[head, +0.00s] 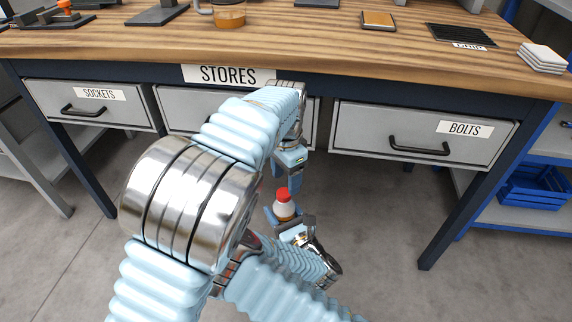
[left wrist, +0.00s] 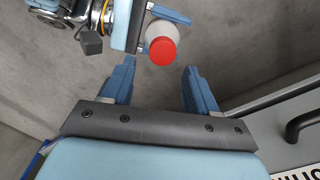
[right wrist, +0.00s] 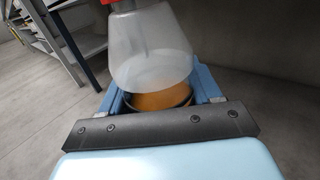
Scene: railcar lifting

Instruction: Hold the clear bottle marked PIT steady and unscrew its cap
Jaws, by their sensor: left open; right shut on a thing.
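The bottle (head: 283,209) is clear with a red cap (head: 282,194) and stands upright in my right gripper (head: 284,218). In the right wrist view its clear body (right wrist: 150,45) rises between the fingers, with orange-brown contents low down. The mark PIT cannot be seen. My left gripper (head: 288,172) is above the bottle, pointing down, open and empty. In the left wrist view the red cap (left wrist: 162,50) lies just beyond the open fingertips (left wrist: 158,75), apart from them. The cap sits on the bottle; its thread is hidden.
The workbench (head: 330,50) stands ahead, with drawers marked SOCKETS (head: 92,105) and BOLTS (head: 425,135) below its top. The bottle is held in front of it over open floor. A blue crate (head: 530,187) is on the right shelf.

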